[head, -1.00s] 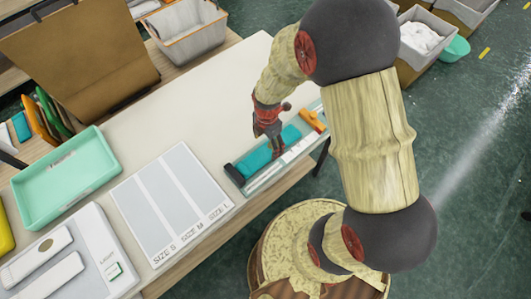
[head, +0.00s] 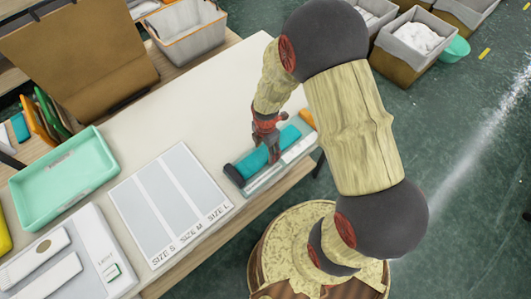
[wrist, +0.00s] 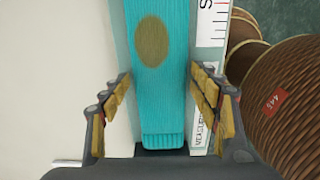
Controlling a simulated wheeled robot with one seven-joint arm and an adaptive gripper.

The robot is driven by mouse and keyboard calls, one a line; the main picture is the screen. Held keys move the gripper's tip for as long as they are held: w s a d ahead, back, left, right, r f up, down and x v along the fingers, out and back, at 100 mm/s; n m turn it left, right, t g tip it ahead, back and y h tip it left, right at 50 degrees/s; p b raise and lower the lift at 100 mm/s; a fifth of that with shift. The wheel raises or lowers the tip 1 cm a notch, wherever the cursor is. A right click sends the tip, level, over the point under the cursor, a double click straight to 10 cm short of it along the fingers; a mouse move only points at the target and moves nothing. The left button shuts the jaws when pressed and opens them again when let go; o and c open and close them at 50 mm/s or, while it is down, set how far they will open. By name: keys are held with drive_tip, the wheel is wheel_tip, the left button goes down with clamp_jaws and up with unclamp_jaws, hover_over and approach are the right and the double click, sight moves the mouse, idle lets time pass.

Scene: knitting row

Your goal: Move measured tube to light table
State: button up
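The teal knitted tube (head: 250,163) lies lengthwise on the measuring board (head: 262,184) at the table's front edge, its near end by a black stop. The wrist view shows the tube (wrist: 160,95) with an olive oval patch and a printed scale (wrist: 208,75) to its right. My gripper (head: 267,142) is low over the tube. In the wrist view its fingers (wrist: 161,80) are spread, one on each side of the tube. I cannot tell whether they touch it.
A board marked SIZE S, SIZE M and SIZE L (head: 168,207) lies between the measuring board and the light table. A mint tray (head: 66,205) is behind the light table. An orange piece (head: 307,118) is at the board's far end. The table middle (head: 185,115) is clear.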

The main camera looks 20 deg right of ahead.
drive_tip(key=c, duration=0.6)
drive_tip(key=shift+r, duration=0.1)
drive_tip(key=shift+c, duration=0.6)
